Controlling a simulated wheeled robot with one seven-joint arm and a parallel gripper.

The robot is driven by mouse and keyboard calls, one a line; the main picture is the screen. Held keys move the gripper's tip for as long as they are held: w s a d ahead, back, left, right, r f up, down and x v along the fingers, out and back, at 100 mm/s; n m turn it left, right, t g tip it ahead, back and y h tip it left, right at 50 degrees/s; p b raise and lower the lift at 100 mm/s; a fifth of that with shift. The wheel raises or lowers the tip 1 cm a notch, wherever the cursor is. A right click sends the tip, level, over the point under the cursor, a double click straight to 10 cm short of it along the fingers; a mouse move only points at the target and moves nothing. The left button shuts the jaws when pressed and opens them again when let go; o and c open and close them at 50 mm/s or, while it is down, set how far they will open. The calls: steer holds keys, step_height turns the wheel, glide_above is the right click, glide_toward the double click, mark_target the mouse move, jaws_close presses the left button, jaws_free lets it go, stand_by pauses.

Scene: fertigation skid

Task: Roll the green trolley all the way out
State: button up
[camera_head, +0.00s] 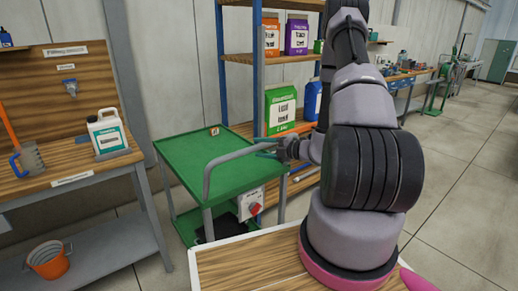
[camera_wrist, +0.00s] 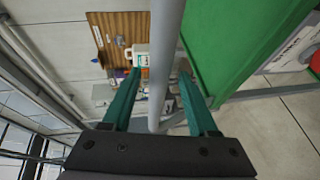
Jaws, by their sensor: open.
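The green trolley (camera_head: 190,165) stands between the left workbench and the shelf rack, with a small box on its top. Its bent grey handle (camera_head: 212,168) rises at the near side and runs toward my gripper (camera_head: 262,147). In the wrist view the green trolley top (camera_wrist: 215,45) lies at the right. The grey handle bar (camera_wrist: 166,50) passes lengthwise between the two teal fingers of my gripper (camera_wrist: 159,75). The fingers are open, with a gap on both sides of the bar. I cannot tell whether either finger touches it.
The workbench (camera_head: 75,178) at left carries a white jug (camera_head: 107,135) and a measuring cup (camera_head: 30,160). An orange bucket (camera_head: 48,262) sits on its lower shelf. The blue-posted shelf rack (camera_head: 258,60) holds containers behind the trolley. Open floor (camera_head: 465,190) lies at right.

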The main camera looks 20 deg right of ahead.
steer(key=v, duration=0.9)
steer(key=shift+s+d, duration=0.2)
steer(key=s+a+r+n+g, duration=0.45)
steer(key=a+r+n, duration=0.35)
steer(key=n, duration=0.4)
steer(key=s+a+r+n+g, duration=0.4)
steer(key=a+r+n+g, duration=0.15)
steer(key=r+n, duration=0.55)
steer(key=s+d+r+n+t+h, duration=0.1)
steer(key=s+r+n+t+h, duration=0.1)
steer(key=s+r+n+h, duration=0.2)
steer(key=s+d+r+n+t+h, duration=0.1)
steer(key=s+r+n+t+h, duration=0.2)
steer(key=r+n, duration=0.6)
steer(key=s+n+h, duration=0.1)
steer(key=s+n, duration=0.1)
steer(key=n, duration=0.4)
steer(key=shift+s+d+r+n, duration=0.2)
steer(key=shift+d+r+n, duration=0.1)
steer(key=shift+r, duration=0.1)
steer(key=shift+a, duration=0.1)
